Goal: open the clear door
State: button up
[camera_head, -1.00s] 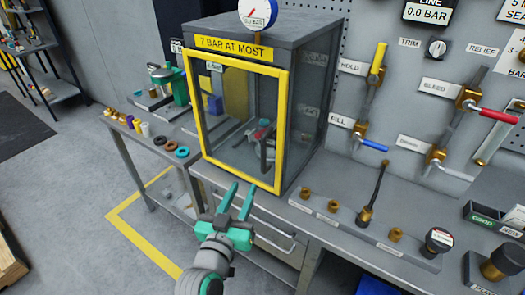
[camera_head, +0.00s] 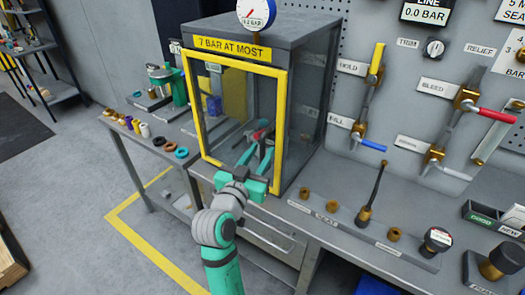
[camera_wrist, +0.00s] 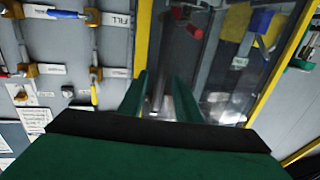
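The clear door (camera_head: 221,112) has a yellow frame and sits flush in the front of the grey cabinet (camera_head: 312,95); it looks closed. A dark upright handle showed on its lower right part; now my fingers largely cover it in the head view. My gripper (camera_head: 257,157) is in front of that part of the door, with its two green fingers apart. In the wrist view, my gripper (camera_wrist: 160,88) points at the clear door (camera_wrist: 215,60), and a dark bar, likely the handle, shows between the fingers. I cannot tell whether they touch it.
A gauge (camera_head: 257,12) stands on top of the cabinet. To the right are valves with red (camera_head: 497,116) and blue (camera_head: 373,145) levers and a rail of fittings (camera_head: 365,215) on the bench. A side table (camera_head: 150,148) with rings stands left.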

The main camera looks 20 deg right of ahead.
jog(key=shift+w+d, duration=0.4)
jog(key=shift+w, duration=0.2)
jog(key=shift+a, duration=0.1)
jog(key=shift+s+d, duration=0.1)
jog(key=shift+d, duration=0.15)
jog(key=shift+c, duration=0.7)
jog(key=c, duration=0.5)
grip_shut()
jog(key=shift+s, duration=0.1)
